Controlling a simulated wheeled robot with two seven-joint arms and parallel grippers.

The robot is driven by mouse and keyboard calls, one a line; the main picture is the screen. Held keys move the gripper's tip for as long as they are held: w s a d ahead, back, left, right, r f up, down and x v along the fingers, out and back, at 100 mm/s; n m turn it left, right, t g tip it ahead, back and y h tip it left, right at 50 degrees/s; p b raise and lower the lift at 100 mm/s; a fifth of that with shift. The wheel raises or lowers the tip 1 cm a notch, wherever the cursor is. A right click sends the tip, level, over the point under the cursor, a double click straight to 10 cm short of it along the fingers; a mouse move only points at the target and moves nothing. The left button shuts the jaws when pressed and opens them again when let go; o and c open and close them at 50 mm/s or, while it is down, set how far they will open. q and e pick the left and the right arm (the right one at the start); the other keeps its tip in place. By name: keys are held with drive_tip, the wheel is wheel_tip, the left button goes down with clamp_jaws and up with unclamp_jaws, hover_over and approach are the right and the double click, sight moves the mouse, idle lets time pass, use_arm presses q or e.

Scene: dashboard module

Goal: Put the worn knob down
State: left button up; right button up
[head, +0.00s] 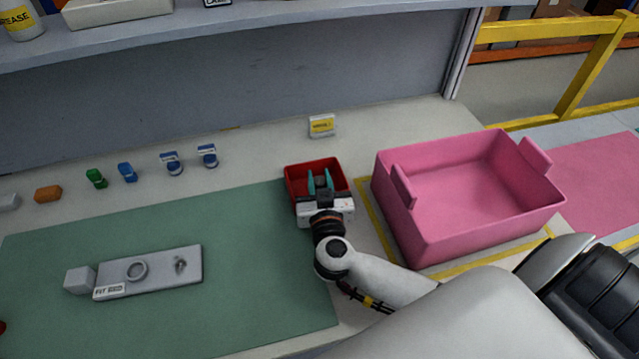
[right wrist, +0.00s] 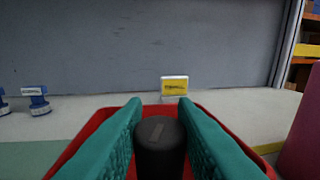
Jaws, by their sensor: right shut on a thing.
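My right gripper (head: 320,182) reaches over the red tray (head: 298,170) on the bench, its teal fingers pointing away from me. In the right wrist view, my right gripper (right wrist: 160,140) is shut on the worn knob (right wrist: 160,150), a dark round knob with a lighter mark on its top. The red tray's rim (right wrist: 232,132) shows around the fingers. The knob is within the tray's outline; I cannot tell whether it touches the tray floor. My left gripper is not in view.
A small yellow-labelled sign (head: 321,125) stands behind the tray. A pink bin (head: 440,232) is close on the right. A grey panel (head: 165,272) lies on the green mat (head: 240,230). Several small blue, green and orange parts (head: 127,172) line the back left.

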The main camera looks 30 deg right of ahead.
drive_tip(key=shift+f, duration=0.35)
drive_tip(key=shift+f, duration=0.1)
drive_tip(key=shift+s+a+f, duration=0.1)
drive_tip(key=shift+f, duration=0.35)
drive_tip(key=o, duration=0.9)
drive_tip(key=shift+f, duration=0.15)
drive_tip(key=shift+o, duration=0.3)
drive_tip(key=shift+a, duration=0.15)
drive_tip(key=shift+f, duration=0.1)
drive_tip(key=shift+d+r, duration=0.2)
drive_tip(key=shift+r, duration=0.3)
drive_tip(key=v, duration=1.2)
drive_tip(key=shift+r, duration=0.4)
